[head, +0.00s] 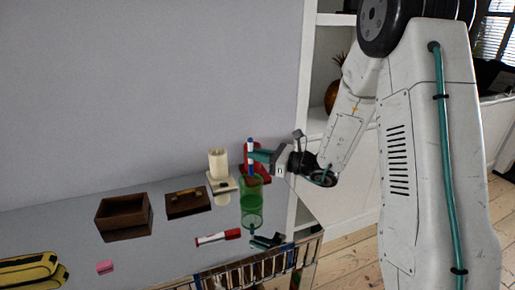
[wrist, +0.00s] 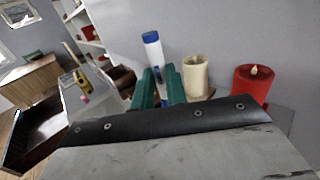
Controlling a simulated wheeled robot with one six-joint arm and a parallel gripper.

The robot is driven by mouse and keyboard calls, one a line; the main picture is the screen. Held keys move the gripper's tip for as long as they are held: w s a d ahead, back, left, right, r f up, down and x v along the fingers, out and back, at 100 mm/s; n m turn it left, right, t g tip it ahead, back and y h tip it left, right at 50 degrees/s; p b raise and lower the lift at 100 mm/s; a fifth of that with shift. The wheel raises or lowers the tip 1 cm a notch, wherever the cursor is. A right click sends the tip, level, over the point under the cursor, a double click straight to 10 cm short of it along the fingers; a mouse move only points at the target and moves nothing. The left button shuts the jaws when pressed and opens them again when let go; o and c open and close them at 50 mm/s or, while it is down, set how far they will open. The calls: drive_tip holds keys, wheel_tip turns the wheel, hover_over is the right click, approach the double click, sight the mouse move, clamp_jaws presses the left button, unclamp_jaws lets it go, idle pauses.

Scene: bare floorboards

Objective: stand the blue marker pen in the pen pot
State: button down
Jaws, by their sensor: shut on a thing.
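The blue marker pen (head: 250,152) is white with a blue cap and stands upright between the teal fingers of my gripper (head: 262,155). In the wrist view the pen (wrist: 152,45) rises, blue cap up, by the shut fingers (wrist: 160,88). The pen pot (head: 252,196) is a see-through green cup on the shiny grey top. The pen is over the pot in the head view, its lower end near the rim. I cannot tell whether that end is inside. The pot is hidden in the wrist view.
A cream candle (head: 218,165) and a red candle (wrist: 250,86) stand close by. A red-and-white marker (head: 217,237) and a dark marker (head: 266,242) lie in front of the pot. A wooden box (head: 124,216), a pink block (head: 105,267) and a yellow-black case (head: 32,270) are further left.

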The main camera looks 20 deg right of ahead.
wheel_tip(320, 180, down, 7)
idle(0.8)
drive_tip(key=shift+f, duration=0.15)
drive_tip(key=c, duration=1.3)
unclamp_jaws()
drive_tip(key=shift+c, duration=0.2)
drive_tip(key=v, duration=0.7)
drive_tip(key=shift+s+d, duration=0.25)
drive_tip(key=shift+d, duration=0.05)
